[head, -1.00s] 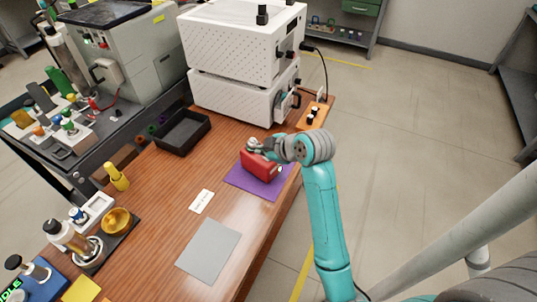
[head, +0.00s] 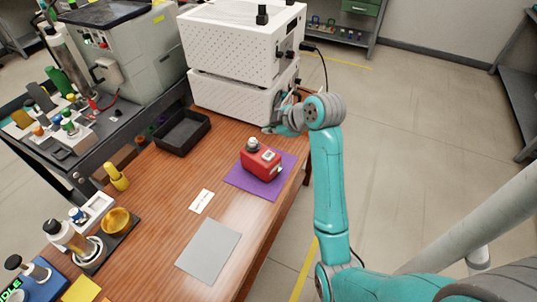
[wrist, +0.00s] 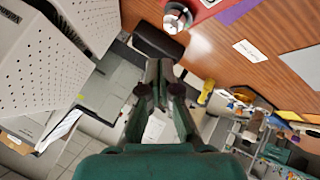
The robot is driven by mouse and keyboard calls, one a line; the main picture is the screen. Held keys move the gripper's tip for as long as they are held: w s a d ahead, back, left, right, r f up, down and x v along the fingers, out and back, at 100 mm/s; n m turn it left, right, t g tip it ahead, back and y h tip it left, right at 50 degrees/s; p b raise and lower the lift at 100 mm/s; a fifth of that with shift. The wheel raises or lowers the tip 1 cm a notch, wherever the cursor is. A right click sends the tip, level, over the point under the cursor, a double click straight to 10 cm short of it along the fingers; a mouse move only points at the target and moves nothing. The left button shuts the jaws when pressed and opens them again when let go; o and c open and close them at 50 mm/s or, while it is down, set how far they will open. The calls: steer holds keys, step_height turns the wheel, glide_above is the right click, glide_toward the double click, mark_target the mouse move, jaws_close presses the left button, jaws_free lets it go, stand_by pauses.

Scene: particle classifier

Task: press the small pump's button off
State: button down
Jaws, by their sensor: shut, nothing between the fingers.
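The small pump (head: 262,163) is a red box with a round grey-white part on its left top end and small fittings on its right side. It sits on a purple mat (head: 240,181) near the table's right edge. In the wrist view its red body (wrist: 207,3) is cut off at the top, with the round pale part (wrist: 177,14) below. I cannot tell which part is the button. My gripper (head: 269,130) is shut and empty, behind and above the pump, apart from it, in front of the white boxes. The fingers (wrist: 158,68) show in the wrist view.
Two stacked white perforated boxes (head: 235,98) stand at the table's back, close to my gripper. A black tray (head: 183,132) lies to the left. A grey sheet (head: 208,252) and a white label card (head: 201,201) lie in front. Bare wood surrounds them.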

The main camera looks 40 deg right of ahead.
mark_target(266, 153)
steer(key=shift+f, duration=4.1)
steer(key=shift+f, duration=0.2)
steer(key=shift+f, duration=0.2)
steer(key=shift+f, duration=0.9)
steer(key=shift+r, duration=1.3)
steer(key=shift+r, duration=2.55)
